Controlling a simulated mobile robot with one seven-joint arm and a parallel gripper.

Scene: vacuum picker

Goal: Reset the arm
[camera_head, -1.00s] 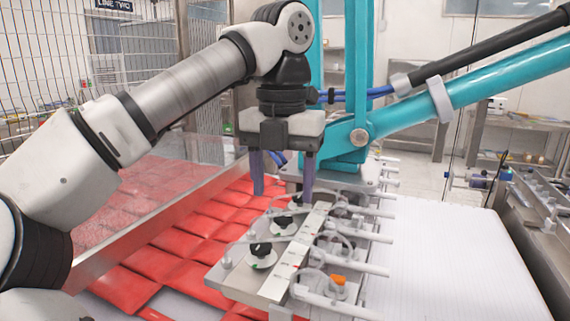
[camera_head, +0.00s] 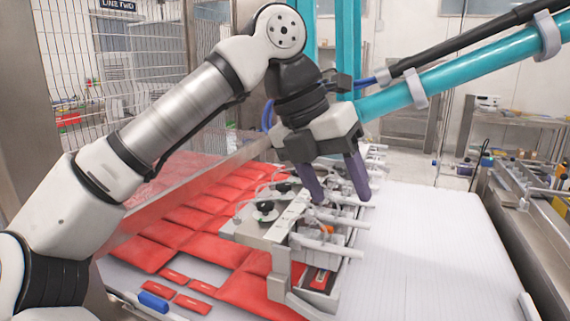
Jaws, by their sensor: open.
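My gripper (camera_head: 340,182) is near the middle of the head view, at the end of my white and grey arm. It is tilted, with its two purple fingers apart and nothing visible between them. The fingers show over the vacuum picker head (camera_head: 262,230), a metal frame with several black knobs, clear hoses and white rods. I cannot tell whether the fingertips touch it. An orange piece (camera_head: 327,230) sits on the picker head just below the fingers.
Red packets (camera_head: 205,246) lie in rows on the left, with a few small red ones at the front. A white ribbed conveyor (camera_head: 430,250) is clear on the right. A teal picker arm (camera_head: 460,70) crosses the upper right. A wire fence (camera_head: 60,70) stands at the left.

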